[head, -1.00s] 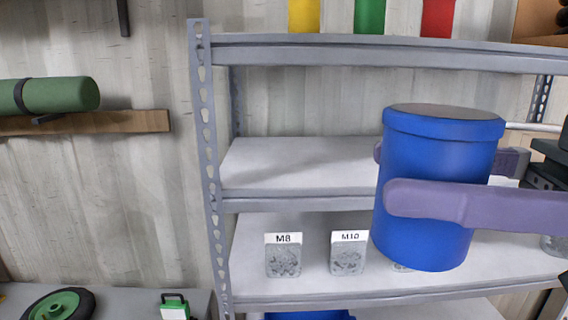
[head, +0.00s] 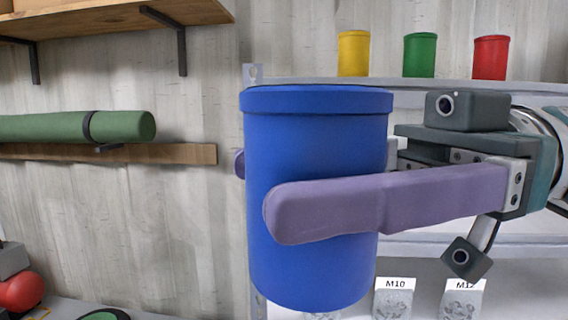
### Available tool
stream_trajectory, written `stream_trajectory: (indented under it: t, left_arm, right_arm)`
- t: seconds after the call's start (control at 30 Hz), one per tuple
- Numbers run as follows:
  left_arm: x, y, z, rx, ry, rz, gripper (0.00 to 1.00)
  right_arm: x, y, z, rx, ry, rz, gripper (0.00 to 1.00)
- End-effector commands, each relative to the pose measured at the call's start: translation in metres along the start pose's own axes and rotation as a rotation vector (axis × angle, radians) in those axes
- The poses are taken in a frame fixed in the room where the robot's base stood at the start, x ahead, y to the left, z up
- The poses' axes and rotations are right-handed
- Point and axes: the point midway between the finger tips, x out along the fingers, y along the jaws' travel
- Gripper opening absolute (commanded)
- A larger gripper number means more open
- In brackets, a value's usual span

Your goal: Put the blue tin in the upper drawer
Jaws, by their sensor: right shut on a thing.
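The blue tin (head: 318,135) is a lidded cylinder in the middle of the head view, held upright or nearly so. My right gripper (head: 270,190) comes in from the right and is shut on it, with one purple finger across the front and the other mostly hidden behind. The tin is held in front of the metal shelf rack (head: 420,248) and covers its left post. My left gripper is out of view. No drawer shows in this view.
Yellow (head: 353,54), green (head: 419,55) and red (head: 491,58) tins stand on the rack's top shelf. Jars labelled M10 (head: 394,300) and M12 (head: 463,302) stand lower. A green roll (head: 70,127) lies on a wall ledge at left. A wooden shelf (head: 110,18) is above it.

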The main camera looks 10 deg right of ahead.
Motion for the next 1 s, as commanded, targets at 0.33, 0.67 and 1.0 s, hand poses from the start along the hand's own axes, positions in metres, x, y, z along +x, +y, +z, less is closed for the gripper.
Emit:
stream_trajectory:
  t: [0.33, 0.67, 1.0]
  left_arm:
    - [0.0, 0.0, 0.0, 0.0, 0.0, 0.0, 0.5]
    - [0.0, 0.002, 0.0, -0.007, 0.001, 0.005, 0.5]
    - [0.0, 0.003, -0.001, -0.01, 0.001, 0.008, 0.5]
  right_arm:
    - [0.018, 0.02, 0.018, -0.003, 0.004, -0.222, 0.0]
    - [0.025, 0.027, 0.027, -0.004, 0.002, -0.319, 0.0]
    - [0.019, 0.022, 0.023, -0.006, 0.001, -0.26, 0.0]
